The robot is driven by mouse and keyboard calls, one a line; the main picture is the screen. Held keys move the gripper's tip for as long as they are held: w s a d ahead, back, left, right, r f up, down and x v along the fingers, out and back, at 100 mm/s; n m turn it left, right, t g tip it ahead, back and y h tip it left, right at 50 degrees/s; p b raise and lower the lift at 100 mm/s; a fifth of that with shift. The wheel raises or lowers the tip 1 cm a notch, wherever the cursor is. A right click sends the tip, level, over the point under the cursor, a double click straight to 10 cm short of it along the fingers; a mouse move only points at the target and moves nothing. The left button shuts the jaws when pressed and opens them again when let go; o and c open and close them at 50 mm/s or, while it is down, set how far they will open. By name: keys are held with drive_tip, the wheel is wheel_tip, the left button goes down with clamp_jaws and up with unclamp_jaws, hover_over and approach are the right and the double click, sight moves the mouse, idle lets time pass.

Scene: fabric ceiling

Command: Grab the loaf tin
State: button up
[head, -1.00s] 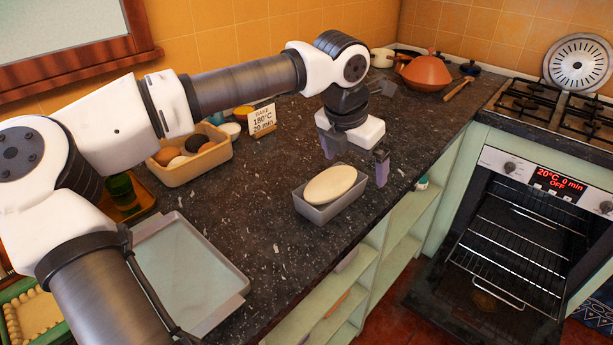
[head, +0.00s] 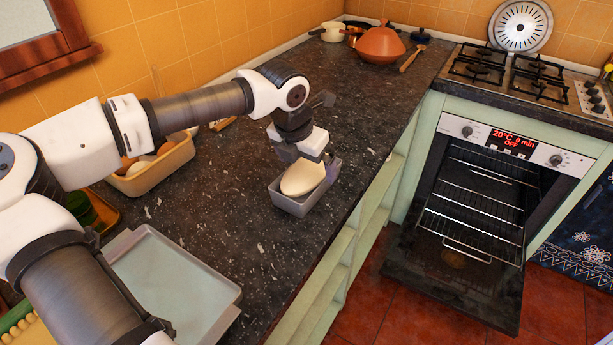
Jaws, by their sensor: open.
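The loaf tin (head: 296,207) is a small grey rectangular tin on the dark speckled counter, near its front edge. A pale oval loaf of dough (head: 303,178) lies in it. My gripper (head: 309,166) is open at the tin's far end. One finger shows by the tin's right far corner, and the other is mostly hidden behind my wrist and the dough. I cannot tell whether the fingers touch the tin.
A pale baking tray (head: 175,285) and a tan bin (head: 155,172) of round items stand to the left. The oven (head: 480,190) at the right is open with wire racks inside. An orange tagine (head: 380,45) and a wooden spoon (head: 412,58) are at the back. The counter behind the tin is clear.

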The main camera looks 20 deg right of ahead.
sight(305, 167)
drive_tip(key=x, duration=0.2)
drive_tip(key=p+x, duration=0.2)
drive_tip(key=x, duration=0.1)
drive_tip(key=shift+w+a+f, duration=0.2)
drive_tip(key=shift+f, duration=0.1)
drive_tip(key=shift+c, duration=0.3)
drive_tip(key=c, duration=1.2)
drive_tip(key=shift+c, duration=0.4)
drive_tip(key=shift+r, duration=0.15)
